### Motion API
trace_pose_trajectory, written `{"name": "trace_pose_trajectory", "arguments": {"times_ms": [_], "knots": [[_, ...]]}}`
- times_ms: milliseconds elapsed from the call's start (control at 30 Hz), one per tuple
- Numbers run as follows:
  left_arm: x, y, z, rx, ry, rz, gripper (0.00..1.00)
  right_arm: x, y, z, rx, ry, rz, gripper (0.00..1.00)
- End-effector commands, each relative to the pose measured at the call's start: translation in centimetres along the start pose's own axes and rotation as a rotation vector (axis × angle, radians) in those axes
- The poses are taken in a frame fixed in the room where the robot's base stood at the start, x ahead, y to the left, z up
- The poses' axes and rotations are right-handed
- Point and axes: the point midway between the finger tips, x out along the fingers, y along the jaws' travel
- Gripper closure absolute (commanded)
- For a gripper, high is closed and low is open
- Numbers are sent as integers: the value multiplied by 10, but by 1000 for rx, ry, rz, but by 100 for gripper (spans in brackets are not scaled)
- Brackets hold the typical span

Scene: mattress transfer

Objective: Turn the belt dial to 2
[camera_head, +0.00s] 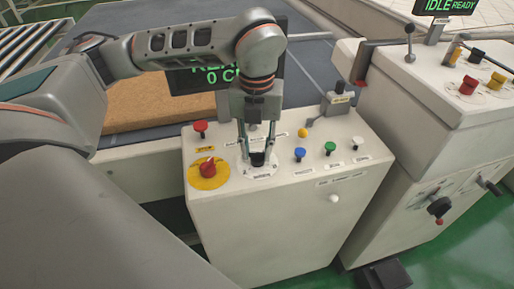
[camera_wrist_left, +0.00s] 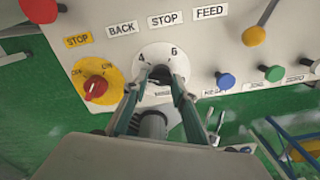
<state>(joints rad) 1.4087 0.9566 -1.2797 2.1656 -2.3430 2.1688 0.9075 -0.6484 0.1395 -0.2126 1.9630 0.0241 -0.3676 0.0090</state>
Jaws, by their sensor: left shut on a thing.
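The belt dial (camera_head: 257,160) is a black knob on a white round scale on top of the near control console (camera_head: 270,215). It also shows in the left wrist view (camera_wrist_left: 160,74), where the numbers 4 and 6 are readable on the scale's far side. My left gripper (camera_head: 257,153) points down from above and is shut on the dial knob. In the left wrist view, its two fingers (camera_wrist_left: 159,84) close on the knob from either side. The fingers hide the rest of the scale, and I cannot tell where the dial points. My right gripper is not in view.
Left of the dial is a red switch (camera_head: 208,168) on a yellow disc; a red knob (camera_head: 200,127) is behind it. Yellow, blue (camera_head: 300,153), green (camera_head: 330,148) and white knobs stand to the right. My left arm partly covers a display (camera_head: 215,78). A second console stands right.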

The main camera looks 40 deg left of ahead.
Motion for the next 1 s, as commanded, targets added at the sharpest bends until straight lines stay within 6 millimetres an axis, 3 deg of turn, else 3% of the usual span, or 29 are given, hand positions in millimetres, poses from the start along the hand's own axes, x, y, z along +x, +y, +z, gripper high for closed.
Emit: {"name": "trace_pose_trajectory", "arguments": {"times_ms": [600,1000], "knots": [[-1,-1,0,-580,-3,-3,95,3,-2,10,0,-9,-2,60],[-1,-1,0,-846,-2,-4,95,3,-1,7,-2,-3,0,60]]}}
